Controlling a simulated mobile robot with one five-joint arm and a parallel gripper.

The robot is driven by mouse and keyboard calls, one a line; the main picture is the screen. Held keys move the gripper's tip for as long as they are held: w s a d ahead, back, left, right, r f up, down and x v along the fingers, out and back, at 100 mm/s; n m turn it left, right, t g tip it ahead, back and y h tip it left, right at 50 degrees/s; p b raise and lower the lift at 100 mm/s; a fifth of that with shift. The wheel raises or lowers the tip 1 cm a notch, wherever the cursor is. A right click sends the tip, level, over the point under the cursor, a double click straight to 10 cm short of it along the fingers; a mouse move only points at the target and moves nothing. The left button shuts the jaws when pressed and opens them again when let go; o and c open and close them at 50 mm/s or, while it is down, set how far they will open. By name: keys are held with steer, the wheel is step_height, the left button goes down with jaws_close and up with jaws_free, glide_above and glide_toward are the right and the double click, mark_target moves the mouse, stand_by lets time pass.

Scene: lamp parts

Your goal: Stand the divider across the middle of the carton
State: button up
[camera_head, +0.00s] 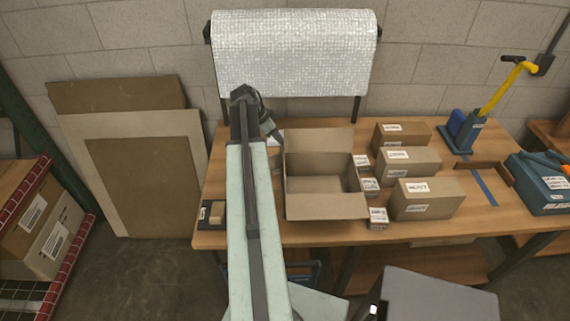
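The open carton (326,207) stands on the wooden table just right of my arm, its flaps folded out. Its visible inside looks empty. A thin brown strip (489,164) near the blue tape at the table's right might be the divider; I cannot tell for sure. My gripper (268,127) is at the far end of my arm, left of the carton's back left corner and apart from the strip. Its dark fingers are small and partly hidden by the arm, so I cannot tell whether they are open or hold anything.
Closed brown boxes (428,198) and small white labelled boxes (378,217) stand right of the carton. A bubble-wrap roll (293,55) hangs behind.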

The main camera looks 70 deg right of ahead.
steer(key=b+x, duration=0.4)
steer(key=x, duration=0.1)
steer(key=shift+w+a+f+b, duration=0.1)
steer(key=shift+a+f+b, duration=0.1)
steer(key=shift+f+b, duration=0.15)
steer(key=shift+r, duration=0.25)
jaws_close()
stand_by(0.8)
